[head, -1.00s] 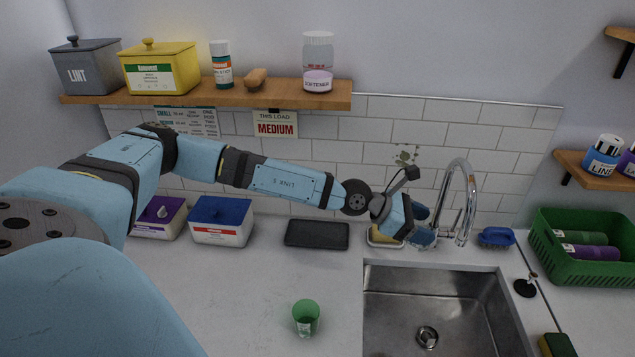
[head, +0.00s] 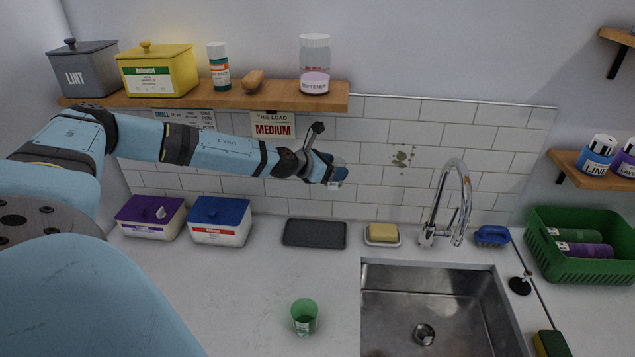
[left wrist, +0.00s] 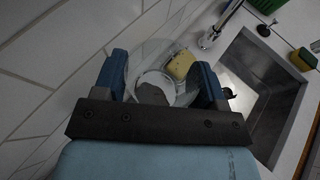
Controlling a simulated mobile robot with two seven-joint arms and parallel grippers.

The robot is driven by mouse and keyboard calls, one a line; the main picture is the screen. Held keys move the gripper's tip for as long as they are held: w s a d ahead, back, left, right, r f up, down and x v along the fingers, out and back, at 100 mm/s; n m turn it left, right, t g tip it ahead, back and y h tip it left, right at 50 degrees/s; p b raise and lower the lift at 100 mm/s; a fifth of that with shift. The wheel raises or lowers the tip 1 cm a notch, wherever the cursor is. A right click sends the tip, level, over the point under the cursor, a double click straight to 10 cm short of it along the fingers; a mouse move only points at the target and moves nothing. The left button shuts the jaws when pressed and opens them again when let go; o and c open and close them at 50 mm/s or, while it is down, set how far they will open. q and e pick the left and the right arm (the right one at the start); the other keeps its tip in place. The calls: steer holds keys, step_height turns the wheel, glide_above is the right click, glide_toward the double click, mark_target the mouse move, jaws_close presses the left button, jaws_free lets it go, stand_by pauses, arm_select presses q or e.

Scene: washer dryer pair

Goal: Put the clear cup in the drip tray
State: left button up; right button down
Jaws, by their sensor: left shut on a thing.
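My left gripper (head: 334,172) is shut on the clear cup (head: 338,175), held in the air in front of the tiled wall. In the left wrist view the cup (left wrist: 160,72) shows as a see-through round shape between the two blue fingers of the gripper (left wrist: 163,85). The drip tray (head: 314,233), a dark flat rectangle, lies on the counter against the wall. The gripper and cup are above it and slightly to its right, well clear of it. My right gripper is not in view.
Right of the tray are a soap dish with yellow soap (head: 382,234), the faucet (head: 450,205) and the sink (head: 430,300). A blue-lidded box (head: 220,222) stands left of it. A green cup (head: 305,317) stands on the front counter. A wooden shelf (head: 215,98) hangs above.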

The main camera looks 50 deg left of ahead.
arm_select(q)
step_height(320, 180, down, 16)
steer(key=b, duration=0.9)
steer(key=shift+a+f, duration=0.15)
step_height(320, 180, down, 3)
steer(key=shift+b, duration=0.9)
steer(key=shift+f, duration=0.4)
steer(key=shift+r, duration=0.1)
steer(key=shift+f+b, duration=0.25)
steer(key=shift+b, duration=0.05)
steer(key=o, duration=0.9)
